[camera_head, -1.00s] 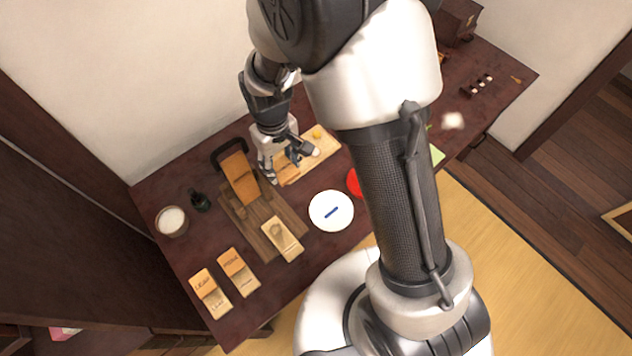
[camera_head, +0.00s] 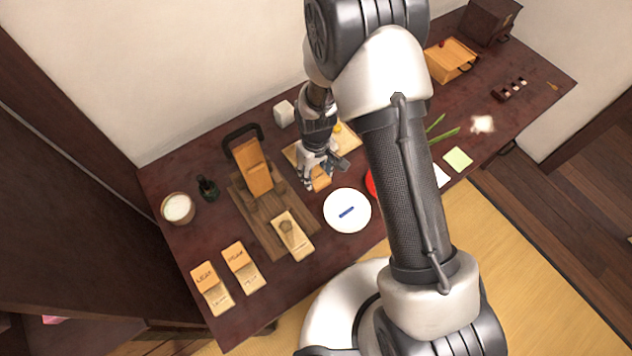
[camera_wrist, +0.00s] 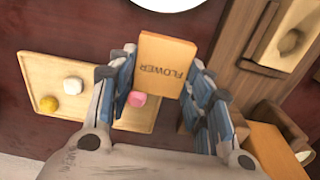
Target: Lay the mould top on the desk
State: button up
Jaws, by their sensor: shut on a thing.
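The mould top, an orange wooden block marked FLOWER (camera_wrist: 163,64), is between the fingers of my gripper (camera_wrist: 166,98) in the wrist view. My gripper (camera_head: 317,178) is shut on it. In the head view the mould top (camera_head: 321,181) shows just below the fingers, between the tray and the white plate. Whether it touches the dark desk (camera_head: 340,258) I cannot tell. A pale mould bottom (camera_head: 292,242) with a round hollow lies on the brown wooden board; it also shows in the wrist view (camera_wrist: 265,57).
A light tray (camera_head: 295,153) bears yellow and white balls; a pink ball (camera_wrist: 137,98) shows beside my fingers. The white plate (camera_head: 347,226) holds a blue stick. An orange lever press (camera_head: 255,165) stands on the board. Labelled moulds (camera_head: 212,290) lie front left; bare desk lies near them.

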aim_at(316, 181)
jog(key=shift+f+b, duration=0.7)
jog(key=shift+f, duration=1.65)
jog(key=shift+f, duration=0.15)
jog(key=o, duration=1)
jog(key=shift+c, duration=0.2)
notch_tip(316, 181, up, 12)
jog(key=p, duration=0.4)
jog(key=shift+r, duration=0.2)
